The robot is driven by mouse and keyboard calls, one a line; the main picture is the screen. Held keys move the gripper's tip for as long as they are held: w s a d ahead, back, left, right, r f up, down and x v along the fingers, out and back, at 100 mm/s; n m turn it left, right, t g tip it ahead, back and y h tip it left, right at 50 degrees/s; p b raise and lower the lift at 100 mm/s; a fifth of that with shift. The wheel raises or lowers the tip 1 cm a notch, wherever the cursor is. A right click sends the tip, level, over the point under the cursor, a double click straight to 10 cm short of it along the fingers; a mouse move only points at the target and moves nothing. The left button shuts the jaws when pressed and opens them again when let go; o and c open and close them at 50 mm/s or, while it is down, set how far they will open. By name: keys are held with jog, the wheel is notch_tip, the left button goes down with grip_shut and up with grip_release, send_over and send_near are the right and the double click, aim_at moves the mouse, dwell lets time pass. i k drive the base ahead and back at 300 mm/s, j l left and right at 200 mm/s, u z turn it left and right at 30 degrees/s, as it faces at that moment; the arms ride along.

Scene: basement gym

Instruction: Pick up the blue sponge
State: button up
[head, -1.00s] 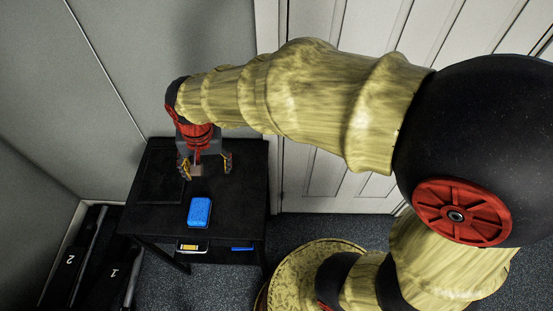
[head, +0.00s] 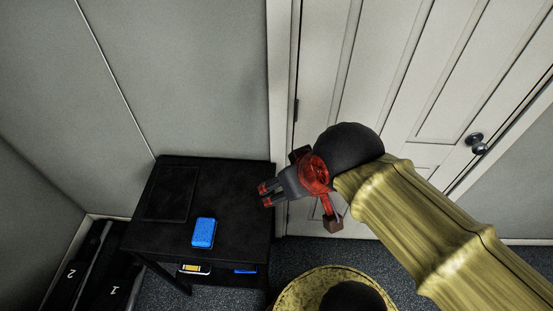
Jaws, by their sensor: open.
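The blue sponge (head: 203,233) lies flat on the top of a small black table (head: 232,190), near its front edge. My gripper (head: 266,194) is open and appears empty. It is in front of the door, beside the table's right edge in the picture. It is to the upper right of the sponge and apart from it, with its fingers pointing left. How high it is above the tabletop I cannot tell.
A thin dark flat panel (head: 171,193) lies on the table's left rear part. A lower shelf holds a yellow-and-white item (head: 194,269) and a blue item (head: 245,269). Black numbered cases (head: 76,272) stand at the left. A white door (head: 400,70) is behind my arm.

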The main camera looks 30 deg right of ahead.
aim_at(203, 237)
jog(key=u, duration=0.85)
